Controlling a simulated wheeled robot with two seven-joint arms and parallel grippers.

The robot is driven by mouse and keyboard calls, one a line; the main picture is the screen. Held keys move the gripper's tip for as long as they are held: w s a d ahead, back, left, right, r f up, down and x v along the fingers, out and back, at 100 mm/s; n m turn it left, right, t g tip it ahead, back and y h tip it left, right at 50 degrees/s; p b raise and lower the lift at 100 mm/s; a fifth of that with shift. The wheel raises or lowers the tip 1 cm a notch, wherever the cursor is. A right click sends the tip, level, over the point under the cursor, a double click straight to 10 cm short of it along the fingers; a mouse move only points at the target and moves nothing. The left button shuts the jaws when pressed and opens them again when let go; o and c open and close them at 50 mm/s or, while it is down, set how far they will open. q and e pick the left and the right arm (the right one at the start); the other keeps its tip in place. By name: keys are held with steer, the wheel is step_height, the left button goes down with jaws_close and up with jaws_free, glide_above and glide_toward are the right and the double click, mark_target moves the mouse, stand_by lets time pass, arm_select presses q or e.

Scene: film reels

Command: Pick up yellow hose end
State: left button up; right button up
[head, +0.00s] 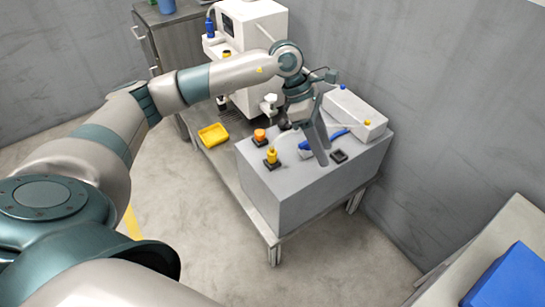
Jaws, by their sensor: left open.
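The yellow hose end (272,156) stands upright in a small black holder on the top of a grey block, near its left front edge. A pale, thin hose seems to arch from it toward the right. My left gripper (320,152) is open and points down over the block, to the right of the yellow hose end and apart from it. Its fingers partly cover a blue hose end (337,134). I cannot tell whether they touch the blue part. My right gripper is out of view.
An orange-capped piece (260,135) stands behind the yellow hose end. An empty-looking black holder (339,156) sits at right on the grey block (262,193). Behind are a white box (355,115) with blue and yellow fittings, a yellow tray (213,134) and a white machine (255,22).

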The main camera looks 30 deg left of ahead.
mark_target(272, 151)
arm_select(q)
steer(key=w+a+r+y, duration=0.1)
steer(key=a+y, duration=0.5)
steer(key=a, duration=1)
steer(key=shift+w+r, duration=0.4)
steer(key=shift+r, duration=0.5)
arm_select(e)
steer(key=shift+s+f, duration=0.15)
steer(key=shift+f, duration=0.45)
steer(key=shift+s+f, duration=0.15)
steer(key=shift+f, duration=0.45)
arm_select(q)
steer(key=shift+a, duration=0.1)
step_height(272, 151, down, 12)
steer(key=shift+r+p, duration=0.1)
steer(key=shift+p, duration=0.6)
steer(key=shift+f, duration=0.2)
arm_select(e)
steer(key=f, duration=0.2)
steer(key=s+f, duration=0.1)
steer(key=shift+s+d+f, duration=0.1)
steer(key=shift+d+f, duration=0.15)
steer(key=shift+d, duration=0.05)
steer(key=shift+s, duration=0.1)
